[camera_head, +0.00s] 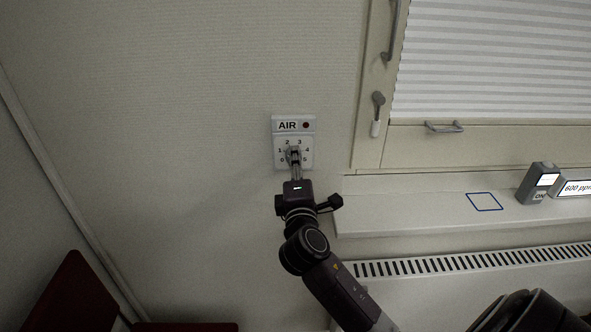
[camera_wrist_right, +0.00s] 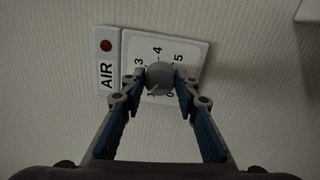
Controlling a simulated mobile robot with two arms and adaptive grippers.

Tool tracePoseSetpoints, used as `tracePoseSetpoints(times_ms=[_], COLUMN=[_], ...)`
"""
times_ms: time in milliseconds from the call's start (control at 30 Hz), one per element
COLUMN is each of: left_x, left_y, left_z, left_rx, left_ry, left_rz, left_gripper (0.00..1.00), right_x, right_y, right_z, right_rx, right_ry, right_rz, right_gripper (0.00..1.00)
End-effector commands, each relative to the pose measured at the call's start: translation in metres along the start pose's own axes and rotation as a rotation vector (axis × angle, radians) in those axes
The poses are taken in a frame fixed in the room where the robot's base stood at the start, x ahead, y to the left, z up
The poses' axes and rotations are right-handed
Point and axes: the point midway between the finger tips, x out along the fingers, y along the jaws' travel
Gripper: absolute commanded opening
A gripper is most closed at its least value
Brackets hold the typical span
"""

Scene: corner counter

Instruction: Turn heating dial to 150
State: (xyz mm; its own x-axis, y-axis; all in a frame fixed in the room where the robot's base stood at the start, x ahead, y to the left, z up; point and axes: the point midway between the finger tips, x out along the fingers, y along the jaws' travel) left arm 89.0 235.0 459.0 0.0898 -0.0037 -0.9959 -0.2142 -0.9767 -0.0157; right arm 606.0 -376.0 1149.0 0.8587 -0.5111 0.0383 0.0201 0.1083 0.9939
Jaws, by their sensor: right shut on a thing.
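A white wall panel marked AIR (camera_head: 294,124) carries a dial plate with small numbers around a round grey knob; the knob also shows in the right wrist view (camera_wrist_right: 160,75). A dark red dot sits beside the word AIR. No number 150 can be read on this dial. My right gripper (camera_head: 294,158) reaches up to the plate and is shut on the knob, with one finger on each side of it. The fingers and knob hide part of the plate, and I cannot tell which number the knob points to. My left gripper is not in view.
A window sill (camera_head: 420,218) with a blue outlined square (camera_head: 485,202), a grey device (camera_head: 538,183) and a display reading 600 ppm (camera_head: 575,187) lies to the right. A radiator (camera_head: 470,262) is below it. Dark red furniture (camera_head: 75,295) stands at lower left.

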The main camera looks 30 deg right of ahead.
Motion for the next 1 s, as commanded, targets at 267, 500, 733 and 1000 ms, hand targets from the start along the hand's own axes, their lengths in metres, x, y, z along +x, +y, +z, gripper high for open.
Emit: tracePoseSetpoints(times_ms=[267,500,733,1000], left_x=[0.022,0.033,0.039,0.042], left_y=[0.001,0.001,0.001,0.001], left_z=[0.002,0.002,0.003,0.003], left_rx=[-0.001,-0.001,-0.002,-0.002], left_ry=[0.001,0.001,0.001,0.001], left_rz=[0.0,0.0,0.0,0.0], left_gripper=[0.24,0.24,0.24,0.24], right_x=[0.0,0.0,0.0,0.0], right_y=[-0.005,-0.005,-0.005,-0.005], right_z=[-0.001,-0.001,-0.002,-0.002], right_rx=[0.266,0.461,0.592,0.665], right_ry=[-0.013,-0.02,-0.025,-0.028], right_rz=[0.0,0.001,0.001,0.002], right_gripper=[0.04,0.04,0.04,0.04])
